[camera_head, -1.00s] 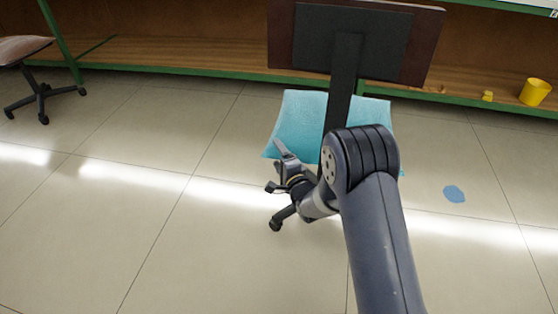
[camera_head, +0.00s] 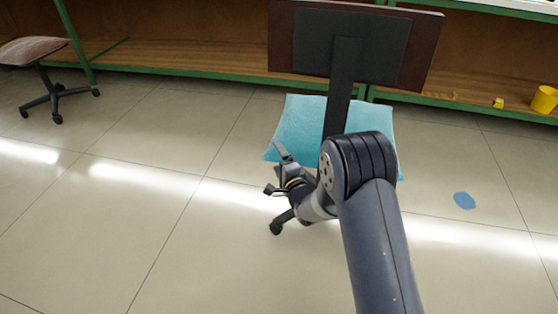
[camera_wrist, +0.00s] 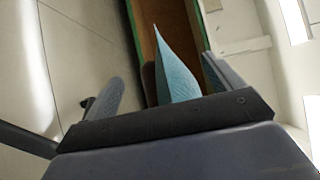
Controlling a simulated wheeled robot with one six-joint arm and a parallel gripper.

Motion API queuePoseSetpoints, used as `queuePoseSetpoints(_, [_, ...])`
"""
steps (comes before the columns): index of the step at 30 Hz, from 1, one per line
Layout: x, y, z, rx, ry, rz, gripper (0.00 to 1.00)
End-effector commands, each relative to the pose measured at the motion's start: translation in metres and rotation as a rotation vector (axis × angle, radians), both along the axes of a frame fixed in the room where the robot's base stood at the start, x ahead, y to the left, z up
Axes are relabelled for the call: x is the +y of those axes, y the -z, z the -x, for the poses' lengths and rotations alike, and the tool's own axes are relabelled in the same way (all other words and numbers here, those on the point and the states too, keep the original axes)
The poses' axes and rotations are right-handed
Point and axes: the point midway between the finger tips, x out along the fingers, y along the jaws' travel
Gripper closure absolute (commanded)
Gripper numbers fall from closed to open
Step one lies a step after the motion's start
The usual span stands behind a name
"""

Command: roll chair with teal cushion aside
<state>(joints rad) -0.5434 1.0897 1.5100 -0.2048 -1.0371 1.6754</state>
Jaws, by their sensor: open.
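The chair with the teal cushion (camera_head: 298,128) stands ahead of me. Its dark backrest (camera_head: 352,45) and black back post (camera_head: 340,95) face me. One caster (camera_head: 281,224) shows at lower left; my arm hides most of the base. My gripper (camera_head: 276,170) is open at the cushion's near left corner, left of the post; I cannot tell whether it touches the chair. In the wrist view, the teal cushion (camera_wrist: 174,72) shows as a pointed strip between the open fingers, with nothing visibly clamped.
Another chair with a brownish seat (camera_head: 32,50) stands at the far left. A wooden shelf with a green edge (camera_head: 180,73) runs along the back, holding a yellow cup (camera_head: 544,99) and a small yellow block (camera_head: 498,103). A flat blue patch (camera_head: 464,200) lies on the right floor. Left floor is clear.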

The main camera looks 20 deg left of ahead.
Motion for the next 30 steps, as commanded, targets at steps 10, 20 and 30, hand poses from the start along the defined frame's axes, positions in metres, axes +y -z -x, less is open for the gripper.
queuePoseSetpoints(10, [0.0,-0.001,0.0,-0.001,0.001,-0.001,0.0])
queuePoseSetpoints(20, [-0.024,-0.003,0.026,0.003,0.002,0.001,0.0])
queuePoseSetpoints(30, [-0.063,-0.001,0.071,0.002,0.001,0.002,0.0])
